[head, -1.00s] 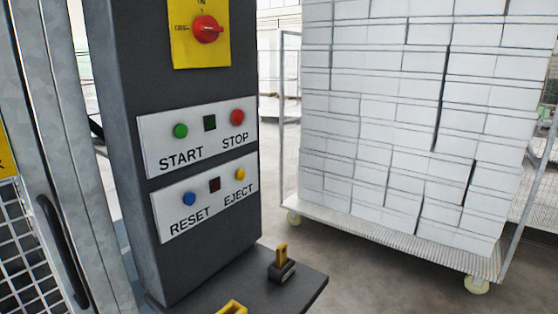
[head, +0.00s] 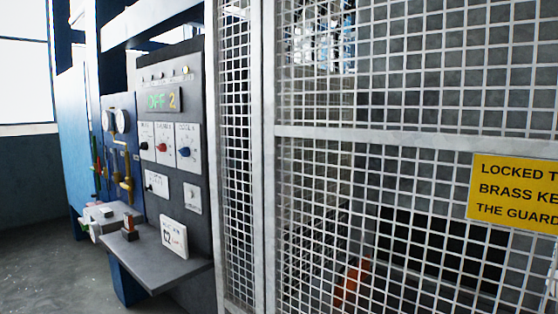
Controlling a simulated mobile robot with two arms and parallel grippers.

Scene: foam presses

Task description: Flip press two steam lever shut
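Press two's control panel (head: 172,130) stands at the left of the head view, angled away from me, with a lit display (head: 162,101) that seems to read "OFF 2". Left of it, a blue section carries round gauges (head: 115,121) and brass-coloured pipework (head: 127,172). Small upright parts with red and green on them (head: 97,165) stand beside the pipework. They may be levers, but they are too small to tell which is the steam lever or how it stands. Neither of my grippers is in view.
A mesh guard (head: 400,100) with a yellow sign (head: 515,192) fills the right. Open floor (head: 45,262) lies lower left.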

